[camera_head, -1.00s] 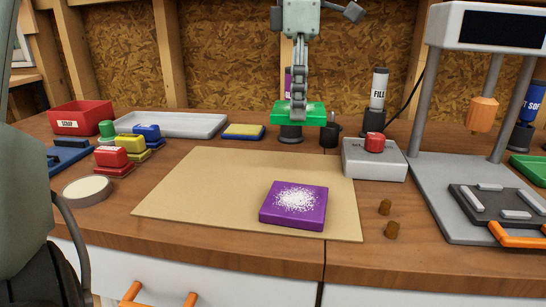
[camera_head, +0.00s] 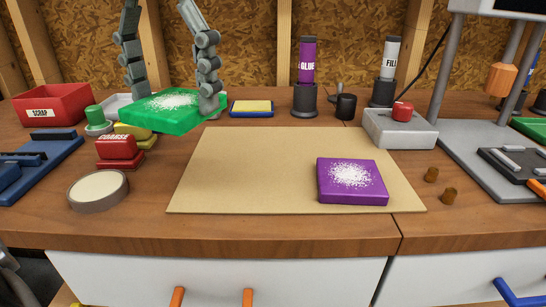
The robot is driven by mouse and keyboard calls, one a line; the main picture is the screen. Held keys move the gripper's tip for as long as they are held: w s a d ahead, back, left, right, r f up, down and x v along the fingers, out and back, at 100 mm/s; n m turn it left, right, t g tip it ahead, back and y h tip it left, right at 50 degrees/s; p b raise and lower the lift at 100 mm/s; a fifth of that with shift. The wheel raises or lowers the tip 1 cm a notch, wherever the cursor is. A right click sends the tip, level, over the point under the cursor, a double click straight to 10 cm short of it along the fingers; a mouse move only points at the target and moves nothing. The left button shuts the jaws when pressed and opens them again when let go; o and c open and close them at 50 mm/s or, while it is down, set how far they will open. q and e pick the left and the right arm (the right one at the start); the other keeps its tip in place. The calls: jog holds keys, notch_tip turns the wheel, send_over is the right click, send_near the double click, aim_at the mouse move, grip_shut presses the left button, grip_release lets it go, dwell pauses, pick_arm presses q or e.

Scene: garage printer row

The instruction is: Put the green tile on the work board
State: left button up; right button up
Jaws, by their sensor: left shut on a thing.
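The green tile (camera_head: 172,117), with a white speckled patch on top, is held in the air at the upper left of the head view. My left gripper (camera_head: 172,102) is shut on it, with one finger at its left back and one at its right side. The tile hides part of the grey tray and stampers behind it. The tan work board (camera_head: 250,165) lies flat on the bench, to the right of and below the tile. A purple tile (camera_head: 352,192) with white speckles lies on the board's right part. My right gripper is not in view.
A red scrap bin (camera_head: 52,116), a red stamper (camera_head: 118,148) and a tape roll (camera_head: 98,188) stand left of the board. A purple glue bottle (camera_head: 306,62) and a grey box with a red button (camera_head: 402,112) stand behind it. The board's left and middle are clear.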

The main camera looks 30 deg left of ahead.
pick_arm(q)
jog(key=shift+f, duration=0.15)
jog(key=p, duration=0.1)
send_over(250, 159)
notch_tip(250, 159, down, 7)
jog(key=shift+r, duration=0.15)
notch_tip(250, 159, down, 4)
jog(key=shift+r+p, duration=0.1)
jog(key=shift+p, duration=0.2)
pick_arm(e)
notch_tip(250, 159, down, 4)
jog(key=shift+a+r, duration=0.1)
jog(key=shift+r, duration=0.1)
pick_arm(q)
jog(key=shift+f, duration=0.2)
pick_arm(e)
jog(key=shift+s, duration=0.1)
